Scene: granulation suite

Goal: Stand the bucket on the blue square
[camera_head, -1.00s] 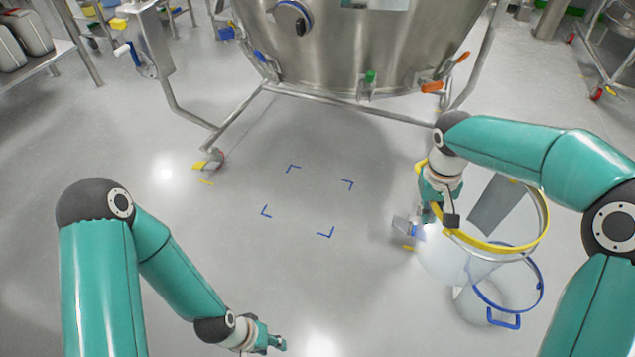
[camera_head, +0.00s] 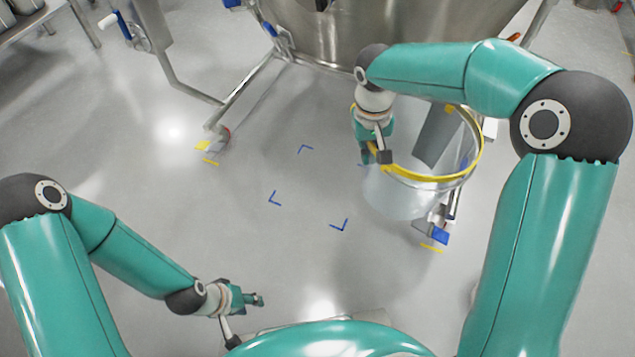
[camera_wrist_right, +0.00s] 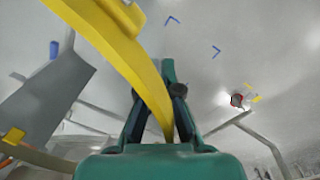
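The bucket (camera_head: 400,193) is translucent with a yellow rim. It is at the right of the head view, overlapping the right side of the blue square. The square is marked by blue corner marks on the floor, such as the near one (camera_head: 340,226); its right corner is mostly hidden. My right gripper (camera_head: 376,156) is shut on the yellow rim, which passes between its fingers in the right wrist view (camera_wrist_right: 158,105). I cannot tell whether the bucket's bottom touches the floor. My left gripper (camera_head: 258,299) is low at the front and holds nothing visible; its finger gap is unclear.
A large steel vessel (camera_head: 400,28) stands behind on a tubular frame. A wheeled foot (camera_head: 215,142) is left of the square; another foot with a blue part (camera_head: 440,236) is beside the bucket at right.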

